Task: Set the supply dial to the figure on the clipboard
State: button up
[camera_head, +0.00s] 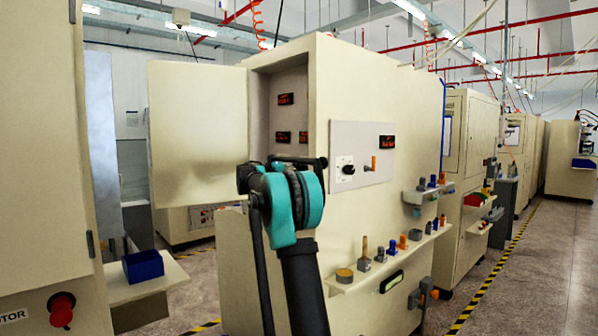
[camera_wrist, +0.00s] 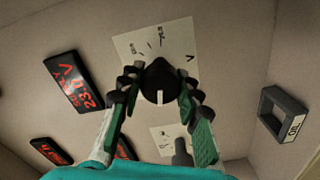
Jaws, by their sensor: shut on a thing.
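The supply dial (camera_wrist: 160,75) is a black round knob with a white pointer mark, on a white plate (camera_wrist: 180,45) marked V, in the wrist view. The fingers of my gripper (camera_wrist: 159,92) lie on both sides of the knob and are shut on it. The knob's pointer faces the bottom of the wrist picture. A red display (camera_wrist: 74,82) left of the knob seems to read SUPPLY V and 23.0. In the head view, my teal and black arm reaches into the open cabinet, and the fingers are hidden. I cannot make out a clipboard.
The cabinet door (camera_head: 197,130) stands open at left. A dark frame marked OIL (camera_wrist: 284,114) and a second plate (camera_wrist: 170,140) with a dark handle are near my gripper. Another dial (camera_head: 345,166) is on the outer panel. Shelves (camera_head: 350,282) hold several small parts.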

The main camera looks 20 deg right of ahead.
jog(key=shift+f, duration=0.1)
jog(key=o, duration=1.2)
jog(key=shift+c, duration=0.2)
jog(key=v, duration=1.2)
